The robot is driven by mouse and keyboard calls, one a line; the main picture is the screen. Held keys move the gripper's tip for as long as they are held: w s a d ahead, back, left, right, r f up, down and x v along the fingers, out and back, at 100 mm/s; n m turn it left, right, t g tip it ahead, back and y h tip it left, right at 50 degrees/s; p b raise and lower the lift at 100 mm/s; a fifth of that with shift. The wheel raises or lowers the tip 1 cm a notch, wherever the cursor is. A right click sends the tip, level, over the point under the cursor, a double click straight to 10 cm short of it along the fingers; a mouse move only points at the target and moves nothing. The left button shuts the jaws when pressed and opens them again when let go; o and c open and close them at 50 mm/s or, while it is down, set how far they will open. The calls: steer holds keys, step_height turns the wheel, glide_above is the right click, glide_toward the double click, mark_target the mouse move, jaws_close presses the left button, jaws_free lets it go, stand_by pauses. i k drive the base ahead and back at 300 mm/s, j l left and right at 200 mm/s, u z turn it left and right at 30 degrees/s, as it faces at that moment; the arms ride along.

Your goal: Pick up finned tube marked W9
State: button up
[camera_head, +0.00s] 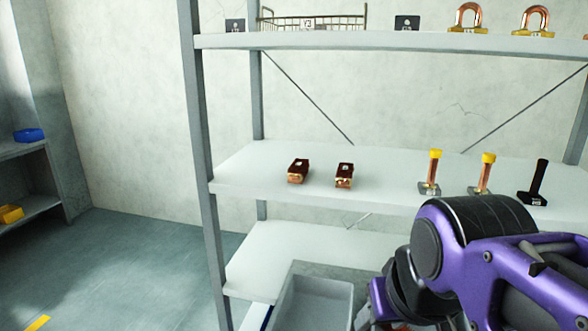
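I cannot make out a W9 mark on anything in the head view. Two short brown and copper-coloured blocks, a left one (298,171) and a right one (344,175), lie apart on the middle shelf (245,177). Each has a small pale patch on top, too small to read. I cannot tell whether either is a finned tube. My purple and black arm fills the lower right, in front of the rack. Its fingertips do not show. A small orange-brown patch shows under the arm at the bottom edge; I cannot tell what it is.
Two yellow-topped copper posts (434,166) and a black post (539,178) stand right on the middle shelf. The top shelf (360,40) bears a wire basket (310,22), dark label blocks and copper U-shaped pieces (467,17). A grey bin (318,300) stands below.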

mark_target(298, 171)
steer(key=i+j+z, duration=0.15)
steer(key=j+z, duration=0.25)
steer(key=i+j+z, duration=0.1)
steer(key=j+z, duration=0.15)
steer(key=z, duration=0.15)
steer(key=i+j+z, duration=0.1)
steer(key=j+z, duration=0.25)
steer(key=j, duration=0.45)
steer(key=j+z, duration=0.1)
steer(key=j, duration=0.75)
